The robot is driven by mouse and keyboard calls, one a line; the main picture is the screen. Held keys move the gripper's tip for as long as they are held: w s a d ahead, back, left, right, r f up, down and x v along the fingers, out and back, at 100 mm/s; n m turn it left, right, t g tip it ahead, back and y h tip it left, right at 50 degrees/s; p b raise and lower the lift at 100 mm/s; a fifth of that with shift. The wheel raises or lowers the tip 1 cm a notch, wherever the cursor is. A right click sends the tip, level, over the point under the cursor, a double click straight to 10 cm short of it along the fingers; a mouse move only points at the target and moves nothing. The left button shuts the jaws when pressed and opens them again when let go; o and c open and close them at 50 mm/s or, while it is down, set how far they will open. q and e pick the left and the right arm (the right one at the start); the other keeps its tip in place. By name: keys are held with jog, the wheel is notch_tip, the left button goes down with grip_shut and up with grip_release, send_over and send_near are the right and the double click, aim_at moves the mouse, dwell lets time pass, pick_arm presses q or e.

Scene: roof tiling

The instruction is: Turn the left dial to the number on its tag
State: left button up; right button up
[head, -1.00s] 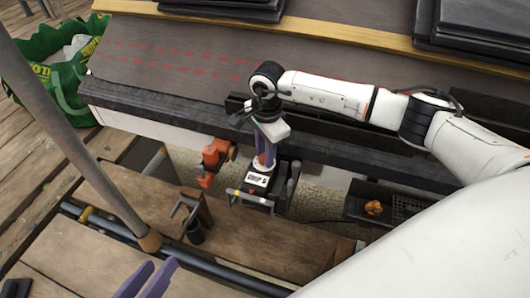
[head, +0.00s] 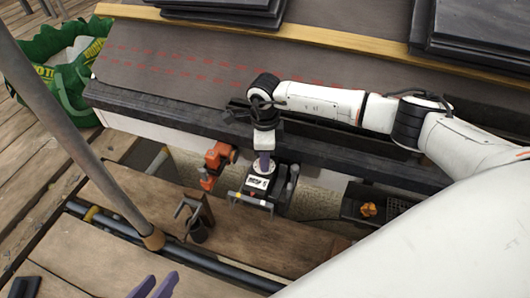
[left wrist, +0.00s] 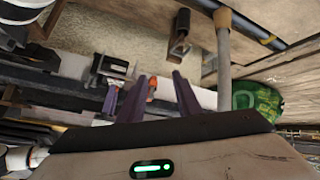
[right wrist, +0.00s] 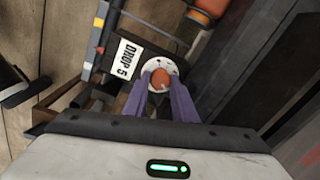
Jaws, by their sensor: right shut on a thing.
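The dial (right wrist: 152,67) has a pale round face with dark marks and an orange-brown knob (right wrist: 161,79) at its middle. My right gripper (right wrist: 161,88) is shut on the knob, one purple finger on each side. In the head view my right gripper (head: 264,163) points down onto the box. The dial's pointer setting is too small to read. My left gripper (head: 154,286) is open and empty, with its fingers apart (left wrist: 155,85).
An orange tool (head: 217,158) stands just left of the box. A metal clamp (head: 195,217) is on the plank in front. A grey pole (head: 85,120) crosses the left side. A green bag (head: 60,75) stands far left. Dark slates (head: 470,35) are stacked on the roof.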

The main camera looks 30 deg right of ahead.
jog(key=m+p, duration=0.1)
jog(key=m, duration=0.1)
jog(key=m+p, duration=0.1)
jog(key=m, duration=0.1)
jog(key=shift+r+m, duration=0.2)
jog(key=shift+m, duration=0.2)
pick_arm(q)
jog(key=shift+s+a+f+n+y+p, duration=0.1)
jog(key=shift+s+a+n+y+p, duration=0.2)
jog(key=shift+a+p, duration=0.45)
jog(key=shift+s+a+f+y+p, duration=0.1)
jog(key=shift+a+y+p, duration=0.3)
jog(key=shift+a+p, duration=0.25)
pick_arm(e)
jog(key=shift+f+m, duration=0.1)
jog(key=shift+m, duration=2.1)
pick_arm(q)
jog(key=shift+a, duration=0.1)
pick_arm(e)
jog(key=o, duration=1)
pick_arm(q)
jog(key=shift+r, duration=0.15)
pick_arm(e)
jog(key=shift+o, duration=0.2)
jog(key=r+p, duration=0.4)
jog(key=r, duration=0.1)
jog(key=r+p, duration=0.3)
jog(key=shift+a, duration=0.3)
pick_arm(q)
notch_tip(320, 180, up, 7)
